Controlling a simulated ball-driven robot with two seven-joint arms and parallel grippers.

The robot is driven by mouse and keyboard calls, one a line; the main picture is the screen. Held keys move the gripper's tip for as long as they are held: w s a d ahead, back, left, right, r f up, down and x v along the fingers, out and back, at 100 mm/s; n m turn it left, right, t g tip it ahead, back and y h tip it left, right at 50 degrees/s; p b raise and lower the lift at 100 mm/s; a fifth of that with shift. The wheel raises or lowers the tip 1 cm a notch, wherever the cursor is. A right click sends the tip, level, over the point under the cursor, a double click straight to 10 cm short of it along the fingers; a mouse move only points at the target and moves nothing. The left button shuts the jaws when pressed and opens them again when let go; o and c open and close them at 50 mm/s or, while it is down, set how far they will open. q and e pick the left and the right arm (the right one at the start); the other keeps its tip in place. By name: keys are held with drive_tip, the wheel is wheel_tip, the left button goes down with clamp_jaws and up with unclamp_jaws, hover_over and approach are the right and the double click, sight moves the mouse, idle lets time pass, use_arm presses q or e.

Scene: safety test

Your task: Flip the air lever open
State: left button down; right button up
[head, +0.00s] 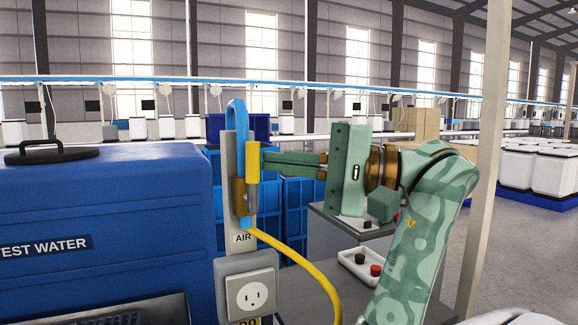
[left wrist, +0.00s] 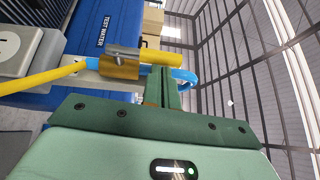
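The air valve's brass body (head: 238,197) sits on a grey upright post marked AIR (head: 243,238). Its yellow lever (head: 253,163) stands upright along the valve in the head view. In the left wrist view the lever (left wrist: 160,57) lies just beyond my fingertips, beside the brass body (left wrist: 120,68). My left gripper (head: 268,160) reaches in from the right, its fingers close together and their tips at the lever. I see nothing between the fingers, and whether they touch the lever is unclear. My right gripper is not in view.
A blue hose (head: 237,112) loops above the valve and a yellow hose (head: 305,262) runs down from it. A blue TEST WATER tank (head: 100,205) stands left.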

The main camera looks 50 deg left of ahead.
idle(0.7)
